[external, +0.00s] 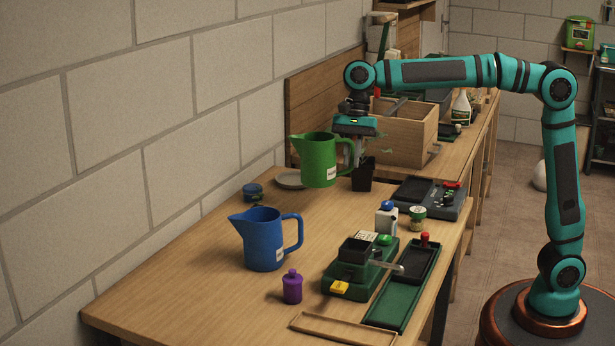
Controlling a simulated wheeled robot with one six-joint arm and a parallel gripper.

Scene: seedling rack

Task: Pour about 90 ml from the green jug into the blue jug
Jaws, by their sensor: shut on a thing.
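The green jug (318,158) is held upright above the bench, its spout to the left and its handle to the right. My gripper (354,150) points down and is shut on the green jug's handle. The blue jug (263,240) stands upright on the bench, nearer the camera and lower left of the green jug. Its spout points left and its handle right. The two jugs are apart. The liquid inside either jug cannot be seen from here.
A purple bottle (292,287) stands in front of the blue jug. A green scale-like device (345,285) and a long green tray (392,308) lie to its right. A dark pot (362,178) and grey dish (291,180) are near the green jug. A wooden box (402,140) stands behind.

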